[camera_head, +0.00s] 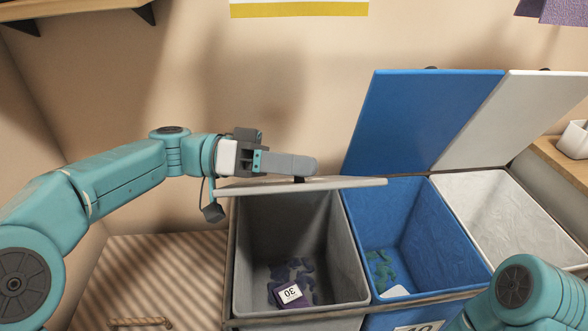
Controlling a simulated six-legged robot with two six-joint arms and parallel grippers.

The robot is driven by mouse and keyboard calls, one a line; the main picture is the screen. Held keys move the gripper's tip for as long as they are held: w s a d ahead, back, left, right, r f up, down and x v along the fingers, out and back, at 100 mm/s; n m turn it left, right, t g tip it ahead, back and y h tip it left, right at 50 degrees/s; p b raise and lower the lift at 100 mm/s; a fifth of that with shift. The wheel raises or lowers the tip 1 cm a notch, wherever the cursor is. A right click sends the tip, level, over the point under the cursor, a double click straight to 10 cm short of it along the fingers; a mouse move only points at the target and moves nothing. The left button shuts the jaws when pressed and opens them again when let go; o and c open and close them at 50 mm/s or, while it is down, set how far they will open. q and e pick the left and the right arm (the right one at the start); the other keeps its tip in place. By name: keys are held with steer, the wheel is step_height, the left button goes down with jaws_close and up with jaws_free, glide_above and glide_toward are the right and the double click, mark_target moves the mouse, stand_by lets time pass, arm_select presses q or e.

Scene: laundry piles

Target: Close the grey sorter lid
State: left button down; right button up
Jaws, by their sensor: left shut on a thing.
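The grey sorter lid (345,184) shows nearly edge-on above the back of the grey bin (234,262), which stands open at the front. My left gripper (308,170) is over the lid, shut on the lid's small dark handle, which is mostly hidden by the fingers. Inside the grey bin lie crumpled bluish cloth (292,268) and a purple piece with a "30" tag (289,293). My right gripper is out of the picture; only part of my right arm shows at the lower right.
The blue bin (423,205) and white bin (500,195) stand to the right with the blue lid (415,120) and white lid (515,115) raised against the wall. A striped wooden surface (165,275) lies left of the grey bin. A wooden shelf (565,160) is far right.

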mark_target(297, 183)
arm_select(q)
steer(key=shift+s+d+f+m+b, duration=0.15)
steer(key=shift+s+f+b, duration=0.15)
steer(key=shift+f+b, duration=0.25)
steer(key=shift+s+a+f+m+b, duration=0.15)
steer(key=shift+s+f+b, duration=0.15)
steer(key=shift+f+b, duration=0.2)
steer(key=shift+s+d+f+m+b, duration=0.2)
steer(key=shift+s+m+b, duration=0.1)
steer(key=shift+s+b, duration=0.25)
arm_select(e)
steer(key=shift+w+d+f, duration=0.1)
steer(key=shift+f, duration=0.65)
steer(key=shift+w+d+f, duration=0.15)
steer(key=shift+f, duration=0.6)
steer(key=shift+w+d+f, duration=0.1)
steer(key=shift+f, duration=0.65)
arm_select(q)
steer(key=shift+w, duration=0.1)
steer(key=c, duration=0.8)
jaws_free()
steer(key=shift+a, duration=0.1)
steer(key=shift+o, duration=0.2)
steer(key=w+a+p, duration=0.2)
steer(key=a+p, duration=0.1)
steer(key=a, duration=1.3)
steer(key=shift+p, duration=0.4)
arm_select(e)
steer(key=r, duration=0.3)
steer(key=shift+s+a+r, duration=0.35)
